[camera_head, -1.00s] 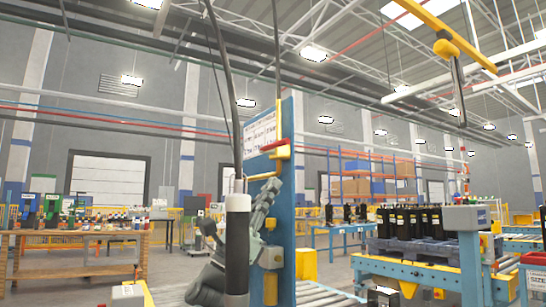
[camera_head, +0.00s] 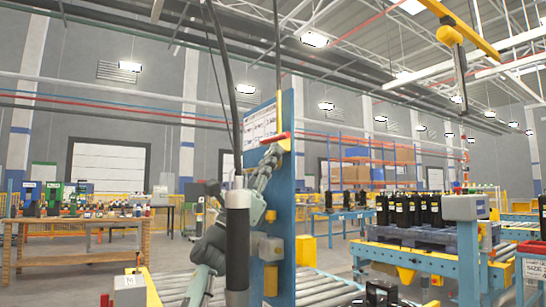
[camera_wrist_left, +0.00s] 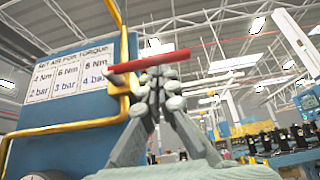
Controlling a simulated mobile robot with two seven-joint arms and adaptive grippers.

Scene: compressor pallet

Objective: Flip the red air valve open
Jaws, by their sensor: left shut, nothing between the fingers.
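The red air valve lever (camera_head: 276,140) sits on the side of a blue post (camera_head: 284,190), at a yellow pipe (camera_head: 287,144). In the left wrist view the red lever (camera_wrist_left: 150,62) lies nearly level, slightly tilted, across the top of my left gripper. My left gripper (camera_head: 272,154) is shut and empty, with its fingers pointing up at the lever. In the left wrist view its fingertips (camera_wrist_left: 158,82) are together right at the lever's underside. I cannot tell whether they touch it. My right gripper is not in view.
A white pressure sign (camera_wrist_left: 70,78) is on the blue panel, beside the bent yellow pipe (camera_wrist_left: 62,130). A dark hanging tool with a cable (camera_head: 237,230) stands in front of my left arm. A roller conveyor (camera_head: 320,287) runs below. Black canisters (camera_head: 410,210) stand at right.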

